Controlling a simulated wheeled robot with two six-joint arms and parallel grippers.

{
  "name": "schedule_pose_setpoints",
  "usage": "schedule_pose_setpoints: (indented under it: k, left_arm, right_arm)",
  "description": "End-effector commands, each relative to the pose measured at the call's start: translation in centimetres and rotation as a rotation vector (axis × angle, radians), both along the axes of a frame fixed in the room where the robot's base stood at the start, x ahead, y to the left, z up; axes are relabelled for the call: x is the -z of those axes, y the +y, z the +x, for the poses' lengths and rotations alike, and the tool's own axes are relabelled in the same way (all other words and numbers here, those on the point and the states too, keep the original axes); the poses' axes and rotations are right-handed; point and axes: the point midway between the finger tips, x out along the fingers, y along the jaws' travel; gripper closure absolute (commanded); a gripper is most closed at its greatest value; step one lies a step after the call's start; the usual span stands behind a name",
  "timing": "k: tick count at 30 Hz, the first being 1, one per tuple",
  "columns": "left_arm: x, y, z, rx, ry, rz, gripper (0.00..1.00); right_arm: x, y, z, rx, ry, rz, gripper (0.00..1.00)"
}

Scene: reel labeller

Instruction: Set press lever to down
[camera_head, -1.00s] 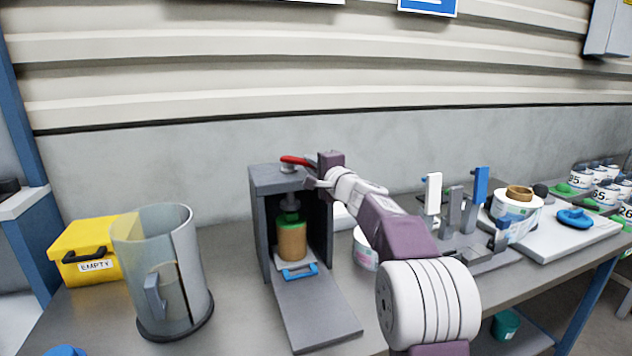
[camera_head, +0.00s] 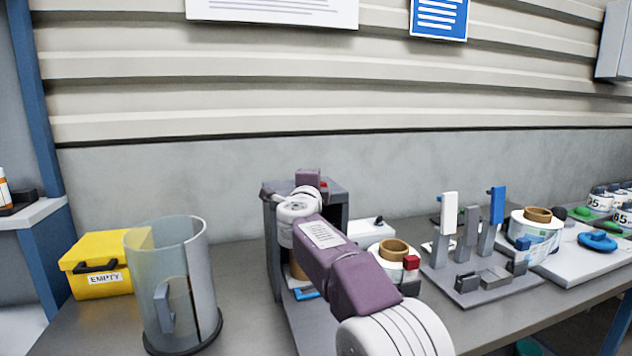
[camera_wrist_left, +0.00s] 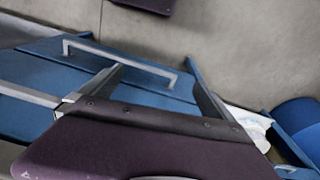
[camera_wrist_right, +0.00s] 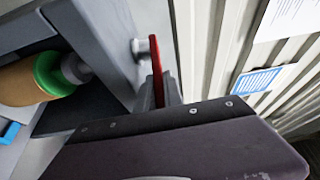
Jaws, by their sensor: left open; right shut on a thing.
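The press (camera_head: 335,187) is a dark grey box on the bench, mostly hidden behind my right arm in the head view. Its red lever (camera_wrist_right: 155,68) stands between the fingers of my right gripper (camera_wrist_right: 160,92), which is shut on it. Only a small red piece of the lever (camera_head: 324,186) shows in the head view, at the top of the press. Inside the press, a brown cylinder with a green top (camera_wrist_right: 45,78) is under a grey ram (camera_wrist_right: 76,68); I cannot tell whether they touch. My left gripper (camera_wrist_left: 155,68) is open and empty, before blue furniture with a handle.
A clear cylinder container (camera_head: 170,280) and a yellow EMPTY box (camera_head: 95,262) stand left of the press. A label roll (camera_head: 392,262) and a grey fixture with upright levers (camera_head: 480,280) stand to its right. Farther right is a white board (camera_head: 575,258).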

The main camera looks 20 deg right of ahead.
Motion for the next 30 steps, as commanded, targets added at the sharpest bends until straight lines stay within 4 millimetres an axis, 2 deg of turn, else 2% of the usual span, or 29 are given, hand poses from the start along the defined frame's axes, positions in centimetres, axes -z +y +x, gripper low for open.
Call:
schedule_pose_setpoints:
  k: [12, 13, 14, 23, 26, 30]
  left_arm:
    - [0.0, 0.0, 0.0, 0.000, 0.000, 0.000, 0.00]
    - [0.0, 0.0, 0.0, 0.000, 0.000, 0.000, 0.00]
    - [0.0, 0.0, 0.0, 0.000, 0.000, 0.000, 0.00]
    - [0.0, 0.0, 0.0, 0.000, 0.000, 0.000, 0.00]
    - [0.3, 0.0, 0.0, 0.000, 0.000, 0.000, 0.00]
    - [0.9, 0.0, 0.0, 0.000, 0.000, 0.000, 0.00]
  right_arm:
    - [0.1, 0.0, 0.0, 0.009, 0.001, 0.000, 1.00]
    - [0.1, 0.0, 0.0, 0.009, 0.002, 0.001, 0.85]
    - [0.1, 0.0, 0.0, 0.008, 0.001, 0.000, 0.79]
    - [0.1, 0.1, -0.1, 0.007, 0.000, 0.000, 0.79]
    - [0.1, 0.6, -1.0, 0.005, -0.001, 0.000, 0.79]
    - [0.1, 2.1, -3.8, 0.004, -0.001, 0.000, 0.79]
